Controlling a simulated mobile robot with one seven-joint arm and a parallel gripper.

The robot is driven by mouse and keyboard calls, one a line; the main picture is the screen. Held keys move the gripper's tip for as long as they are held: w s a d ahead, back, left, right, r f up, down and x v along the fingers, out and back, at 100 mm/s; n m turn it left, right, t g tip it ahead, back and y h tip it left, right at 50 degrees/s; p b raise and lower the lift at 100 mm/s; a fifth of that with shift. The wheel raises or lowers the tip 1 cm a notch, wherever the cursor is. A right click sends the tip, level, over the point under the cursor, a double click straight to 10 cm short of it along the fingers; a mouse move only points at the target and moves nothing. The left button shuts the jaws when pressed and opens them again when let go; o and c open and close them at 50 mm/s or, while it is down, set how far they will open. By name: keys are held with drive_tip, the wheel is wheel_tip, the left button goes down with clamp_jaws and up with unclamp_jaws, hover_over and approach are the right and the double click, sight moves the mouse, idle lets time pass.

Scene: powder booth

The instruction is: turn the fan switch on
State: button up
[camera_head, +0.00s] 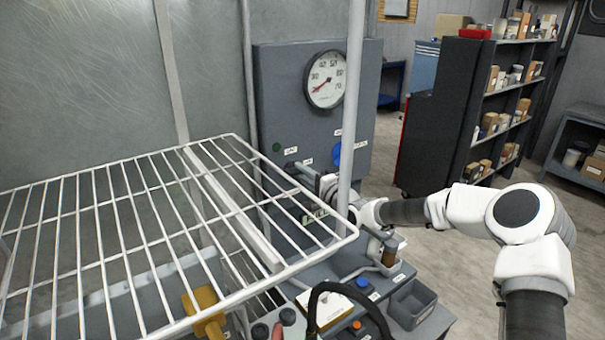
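A grey control panel (275,75) stands at the back centre. It carries a round dial gauge (325,79), a dark green button (276,147), a dark knob (290,151) and a blue knob (337,154). Small white labels are on it, too small to read, so I cannot tell which control is the fan switch. My white arm reaches in from the right. My gripper (327,187) is close to the lower part of the panel, partly behind a white upright post and the wire rack. Its fingertips are not clear, and I cannot tell whether it touches anything.
A white wire rack (100,172) fills the left foreground, and a white post (352,95) stands before the panel. Below are a yellow part (204,303), a black hose (345,290) and a grey bin (412,304). Stocked shelves (470,110) stand behind; floor at right is open.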

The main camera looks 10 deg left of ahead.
drive_tip(key=shift+o, duration=1.4)
drive_tip(key=b+v, duration=0.1)
drive_tip(key=v, duration=1.6)
drive_tip(key=shift+b, duration=0.35)
drive_tip(key=shift+s+d, duration=0.1)
drive_tip(key=shift+s, duration=0.05)
drive_tip(key=shift+f, duration=0.1)
